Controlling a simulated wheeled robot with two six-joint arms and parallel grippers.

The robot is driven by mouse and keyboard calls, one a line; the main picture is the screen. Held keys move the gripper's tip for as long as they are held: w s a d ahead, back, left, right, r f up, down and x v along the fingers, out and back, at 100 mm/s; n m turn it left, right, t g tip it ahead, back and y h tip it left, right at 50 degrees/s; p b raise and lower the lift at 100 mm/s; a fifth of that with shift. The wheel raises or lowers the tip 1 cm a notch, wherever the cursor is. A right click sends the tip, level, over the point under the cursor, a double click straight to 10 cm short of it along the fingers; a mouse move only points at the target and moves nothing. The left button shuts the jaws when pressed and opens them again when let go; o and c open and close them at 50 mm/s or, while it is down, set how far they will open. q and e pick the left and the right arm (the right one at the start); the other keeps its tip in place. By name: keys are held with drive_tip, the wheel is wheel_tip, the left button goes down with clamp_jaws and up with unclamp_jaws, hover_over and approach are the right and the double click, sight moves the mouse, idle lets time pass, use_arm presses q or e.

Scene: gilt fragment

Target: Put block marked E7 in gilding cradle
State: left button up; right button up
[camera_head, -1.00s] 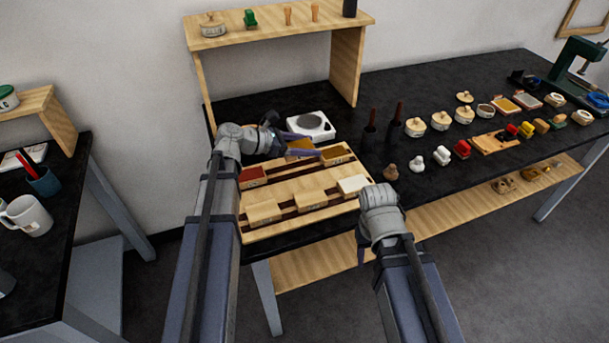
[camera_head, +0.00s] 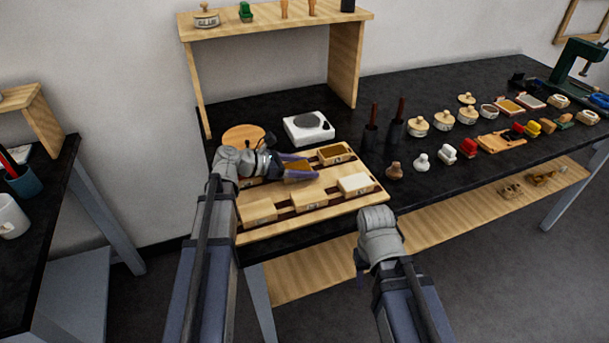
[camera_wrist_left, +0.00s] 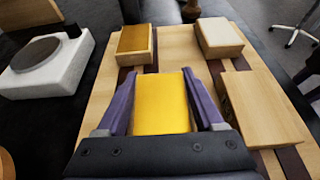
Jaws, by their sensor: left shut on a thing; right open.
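My left gripper (camera_head: 299,172) is shut on a gold-topped block (camera_head: 297,164) over the back row of a pale wooden board (camera_head: 280,228). In the left wrist view the block (camera_wrist_left: 162,103) sits between the purple fingers. Whether it touches the board is unclear. A brownish-gold-topped block (camera_head: 334,153) is at the board's back right. A white-topped block (camera_head: 355,184) and two plain wooden blocks (camera_head: 309,196) (camera_head: 258,211) line the front. Their small front marks are unreadable. I cannot tell which part is the gilding cradle. My right gripper (camera_head: 361,260) is open and low, in front of the bench.
A white hotplate (camera_head: 308,128) and a round wooden disc (camera_head: 243,138) lie behind the board. Two dark holders (camera_head: 370,138) with upright tools stand to the right. Several jars and coloured small items fill the bench's right side. A shelf (camera_head: 285,25) overhangs the back.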

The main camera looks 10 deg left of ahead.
use_arm(q)
drive_tip(key=shift+f, duration=0.25)
use_arm(e)
drive_tip(key=shift+f, duration=0.3)
use_arm(q)
drive_tip(key=shift+f, duration=0.2)
drive_tip(key=o, duration=1.4)
use_arm(e)
drive_tip(key=shift+f, duration=0.15)
use_arm(q)
drive_tip(key=shift+r, duration=0.15)
drive_tip(key=shift+s+a+r+p, duration=0.1)
drive_tip(key=shift+a+r+p, duration=0.1)
drive_tip(key=shift+p, duration=0.1)
drive_tip(key=p+v, duration=0.4)
drive_tip(key=v, duration=0.6)
drive_tip(key=shift+s+r, duration=0.1)
drive_tip(key=shift+s+a+r, duration=0.15)
drive_tip(key=shift+s+a, duration=0.2)
drive_tip(key=shift+a, duration=0.2)
use_arm(e)
drive_tip(key=shift+r, duration=2.5)
